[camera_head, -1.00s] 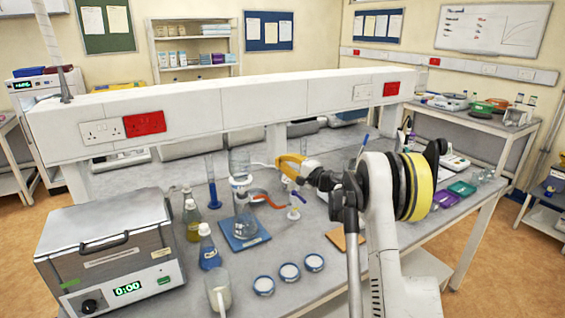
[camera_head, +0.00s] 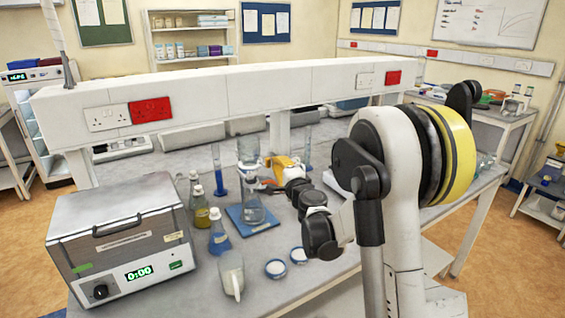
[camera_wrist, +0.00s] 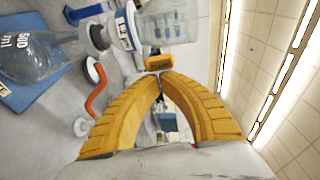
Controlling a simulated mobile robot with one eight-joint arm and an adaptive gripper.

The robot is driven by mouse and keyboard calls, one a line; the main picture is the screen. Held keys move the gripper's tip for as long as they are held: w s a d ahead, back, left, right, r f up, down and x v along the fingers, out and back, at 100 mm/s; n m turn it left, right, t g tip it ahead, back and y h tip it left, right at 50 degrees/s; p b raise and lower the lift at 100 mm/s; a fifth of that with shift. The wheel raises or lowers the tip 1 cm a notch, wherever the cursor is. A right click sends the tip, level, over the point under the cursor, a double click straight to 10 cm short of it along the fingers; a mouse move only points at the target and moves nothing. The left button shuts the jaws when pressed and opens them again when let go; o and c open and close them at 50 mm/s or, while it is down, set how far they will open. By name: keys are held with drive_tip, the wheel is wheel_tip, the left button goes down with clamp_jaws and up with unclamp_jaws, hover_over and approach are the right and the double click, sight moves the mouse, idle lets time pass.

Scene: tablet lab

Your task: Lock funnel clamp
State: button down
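A glass filter assembly stands on a blue mat (camera_head: 236,222). Its flask (camera_head: 253,211) is below and its clear funnel (camera_head: 248,150) above. In the wrist view the picture is turned sideways, with the flask (camera_wrist: 38,55) at left and the funnel cup (camera_wrist: 172,24) at top. A small orange clamp piece (camera_wrist: 158,63) with dark marking sits at the funnel joint. My gripper (camera_wrist: 161,77) has its yellow fingertips together, right beside the clamp piece; whether they touch it I cannot tell. In the head view my gripper (camera_head: 272,160) is just right of the funnel.
A red hose (camera_wrist: 97,90) runs beside the flask. Bottles (camera_head: 219,236), a white jug (camera_head: 231,272), small round dishes (camera_head: 276,268) and a blue-based cylinder (camera_head: 220,175) stand nearby. A metal bath (camera_head: 120,240) fills the left. A white shelf beam (camera_head: 250,95) spans behind.

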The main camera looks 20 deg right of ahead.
drive_tip(key=shift+s+a, duration=0.2)
drive_tip(key=shift+a, duration=0.3)
drive_tip(key=shift+a, duration=0.1)
drive_tip(key=s+p, duration=0.1)
drive_tip(key=s, duration=0.7)
idle(0.5)
drive_tip(key=shift+s, duration=0.1)
